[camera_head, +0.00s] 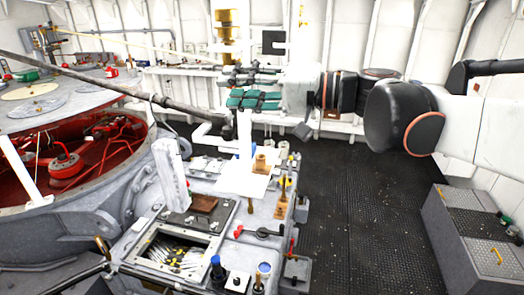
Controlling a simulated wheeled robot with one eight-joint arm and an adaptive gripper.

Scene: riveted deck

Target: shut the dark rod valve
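A short dark rod-like handle (264,233) lies on the grey machine block at lower centre. A small red piece sits just left of it. It is the likeliest dark rod valve, but its valve body is too small to make out. My gripper (232,86) reaches in from the right and points left, well above and behind the block. It is apart from the handle. Its fingers show dark and teal parts. Nothing clearly sits between them, and their spread cannot be judged from this side.
A long dark pole (110,85) slants across the left, ending near my gripper. A round tank with a red interior (75,160) stands left. An open box (140,258) with wires is at the front. A grey cabinet (470,235) stands right. The black deck (365,220) between is clear.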

